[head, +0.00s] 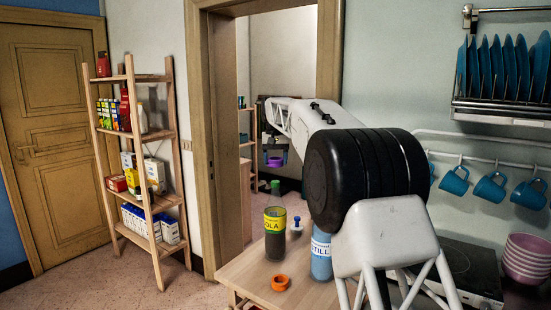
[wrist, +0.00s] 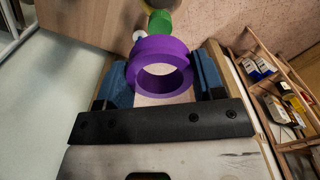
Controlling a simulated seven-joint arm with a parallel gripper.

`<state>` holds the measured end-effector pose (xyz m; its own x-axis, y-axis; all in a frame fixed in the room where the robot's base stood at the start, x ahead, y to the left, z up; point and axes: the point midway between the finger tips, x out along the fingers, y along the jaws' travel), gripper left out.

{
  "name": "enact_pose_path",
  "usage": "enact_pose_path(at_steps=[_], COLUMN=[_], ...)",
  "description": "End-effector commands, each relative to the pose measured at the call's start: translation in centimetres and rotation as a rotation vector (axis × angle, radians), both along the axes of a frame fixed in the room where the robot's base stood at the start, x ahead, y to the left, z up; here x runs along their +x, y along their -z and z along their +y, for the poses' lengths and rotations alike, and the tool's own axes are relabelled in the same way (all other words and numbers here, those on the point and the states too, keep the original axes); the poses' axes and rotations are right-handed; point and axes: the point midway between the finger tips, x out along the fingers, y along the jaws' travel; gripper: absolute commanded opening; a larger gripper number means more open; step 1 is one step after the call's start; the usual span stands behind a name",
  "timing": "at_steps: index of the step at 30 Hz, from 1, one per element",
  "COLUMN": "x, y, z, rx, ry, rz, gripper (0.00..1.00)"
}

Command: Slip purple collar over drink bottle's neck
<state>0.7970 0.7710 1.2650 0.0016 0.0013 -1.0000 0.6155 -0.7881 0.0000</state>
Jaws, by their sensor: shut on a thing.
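My gripper (head: 275,149) is shut on the purple collar (head: 275,162) and holds it in the air beyond the table's far end. In the wrist view the collar (wrist: 158,47) sits between the blue finger pads, its hole open and empty. A dark bottle with a yellow "COLA" label (head: 275,224) stands upright on the table, below and nearer than the collar. A blue bottle with a "STILL" label (head: 321,260) stands to its right, partly hidden by my arm. The collar is apart from both bottles. I cannot tell which one is the drink bottle.
An orange ring (head: 280,283) lies on the wooden table (head: 240,271). A small white and blue item (head: 296,226) stands behind the bottles. A green object (head: 275,187) shows below the collar. A stocked shelf (head: 155,135) stands at left; cups and plates hang at right.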

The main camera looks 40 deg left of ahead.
Motion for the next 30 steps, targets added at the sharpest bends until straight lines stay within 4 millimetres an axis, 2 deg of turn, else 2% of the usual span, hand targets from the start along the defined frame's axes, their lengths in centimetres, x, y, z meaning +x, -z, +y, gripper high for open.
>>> enact_pose_path(at_steps=[18, 30], x=[0.0, 0.0], y=[4.0, 5.6], z=[0.0, 0.0], rx=[-0.001, 0.000], ry=[0.000, 0.000], rz=[0.001, 0.000], gripper=[0.24, 0.24])
